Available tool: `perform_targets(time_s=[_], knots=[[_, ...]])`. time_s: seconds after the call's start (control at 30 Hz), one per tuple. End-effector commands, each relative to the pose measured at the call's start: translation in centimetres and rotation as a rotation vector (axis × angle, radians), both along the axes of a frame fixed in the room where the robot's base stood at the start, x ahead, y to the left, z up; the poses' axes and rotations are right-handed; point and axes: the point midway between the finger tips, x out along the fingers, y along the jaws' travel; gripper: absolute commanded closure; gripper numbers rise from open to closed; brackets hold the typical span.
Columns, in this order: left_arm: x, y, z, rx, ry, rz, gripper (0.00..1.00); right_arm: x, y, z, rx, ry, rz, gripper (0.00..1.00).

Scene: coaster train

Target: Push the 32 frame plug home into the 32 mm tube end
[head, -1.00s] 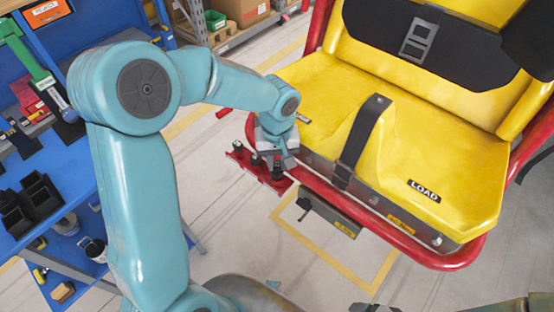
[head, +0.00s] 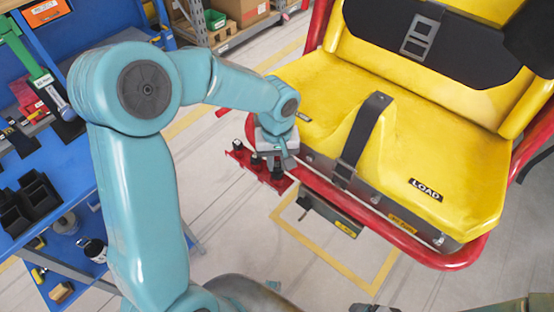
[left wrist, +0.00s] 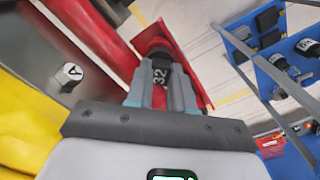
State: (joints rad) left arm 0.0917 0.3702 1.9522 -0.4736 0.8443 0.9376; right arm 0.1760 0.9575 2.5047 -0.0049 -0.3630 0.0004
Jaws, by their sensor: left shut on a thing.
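My left gripper (head: 278,168) is at the red bracket (head: 242,155) on the front left corner of the yellow seat. In the left wrist view its two fingers (left wrist: 162,88) are closed on the black 32 frame plug (left wrist: 161,74), whose white "32" faces the camera. A round dark red end (left wrist: 157,49) shows directly beyond the plug, in front of the red bracket (left wrist: 182,42). I take it for the 32 mm tube end; the fingers hide how deep the plug sits. My right gripper is not clearly visible.
The yellow seat (head: 310,85) and its red tube frame (head: 385,226) lie right of my left gripper. A blue workbench (head: 60,165) with black bins (head: 35,198) is at the left. Floor is open between.

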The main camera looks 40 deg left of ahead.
Motion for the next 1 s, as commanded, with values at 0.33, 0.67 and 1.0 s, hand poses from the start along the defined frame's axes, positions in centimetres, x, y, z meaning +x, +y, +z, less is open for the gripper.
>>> perform_targets(time_s=[0.33,0.67,1.0], knots=[[0.0,0.0,-0.8,0.0,0.0,0.0,1.0,0.0,0.0,-0.8,0.0,0.0,0.0,0.15],[0.0,0.0,-1.5,0.0,0.0,0.0,1.0,0.0,0.0,-1.4,0.0,0.0,0.0,0.15],[0.0,0.0,-2.2,0.0,0.0,0.0,1.0,0.0,0.0,-2.0,0.0,0.0,0.0,0.15]])
